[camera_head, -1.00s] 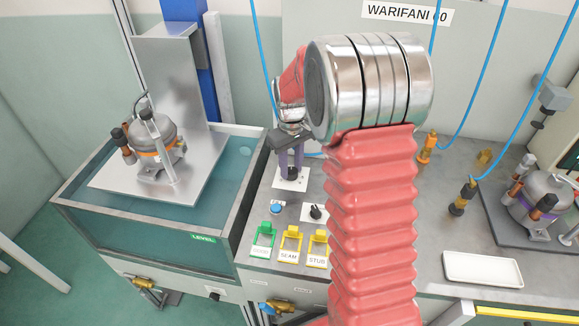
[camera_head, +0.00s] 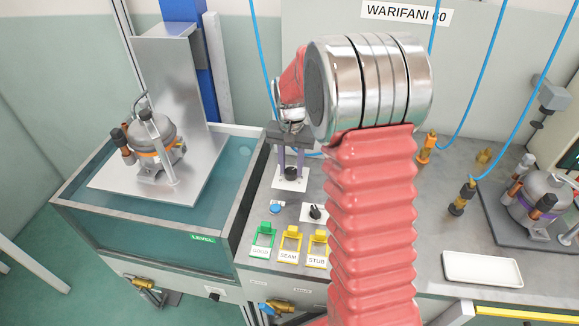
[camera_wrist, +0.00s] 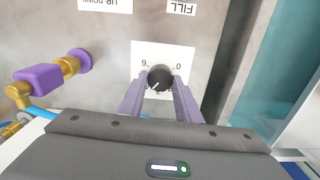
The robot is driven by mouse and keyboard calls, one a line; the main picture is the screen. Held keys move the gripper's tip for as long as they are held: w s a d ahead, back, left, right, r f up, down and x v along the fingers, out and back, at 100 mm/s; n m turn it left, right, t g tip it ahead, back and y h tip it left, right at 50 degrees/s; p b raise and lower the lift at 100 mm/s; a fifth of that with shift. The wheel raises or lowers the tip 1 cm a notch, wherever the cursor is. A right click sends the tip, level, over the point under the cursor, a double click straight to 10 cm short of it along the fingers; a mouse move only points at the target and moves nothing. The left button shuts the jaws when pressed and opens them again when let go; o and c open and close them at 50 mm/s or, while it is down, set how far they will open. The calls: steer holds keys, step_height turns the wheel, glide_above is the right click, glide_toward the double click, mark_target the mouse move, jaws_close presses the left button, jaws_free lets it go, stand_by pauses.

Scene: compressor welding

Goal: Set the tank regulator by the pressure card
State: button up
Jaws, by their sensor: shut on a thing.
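The tank regulator is a black knob (camera_wrist: 160,79) on a white dial plate (camera_wrist: 148,53) in the wrist view. The marks 6 and 0 show on the plate; my fingers and the knob hide part of it. My gripper (camera_wrist: 160,88) has its two purple fingers on either side of the knob and is shut on it. In the head view, my gripper (camera_head: 291,168) points down at the same knob (camera_head: 290,174) on the bench by the tank. I cannot make out a pressure card in either view.
A water tank (camera_head: 110,240) marked LEVEL stands left, with a compressor (camera_head: 152,138) on a metal plate above it. Green and yellow card holders (camera_head: 289,246), a blue button (camera_head: 276,208) and a second black knob (camera_head: 315,212) sit near the gripper. A white tray (camera_head: 482,269) lies right.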

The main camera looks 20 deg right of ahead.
mark_target(290, 169)
steer(key=shift+w+a+r+m, duration=0.1)
steer(key=shift+w+a+m, duration=0.05)
steer(key=shift+m, duration=0.15)
steer(key=o, duration=1.1)
steer(key=shift+c, duration=0.2)
step_height(290, 169, up, 14)
steer(key=shift+f, duration=0.2)
stand_by(0.7)
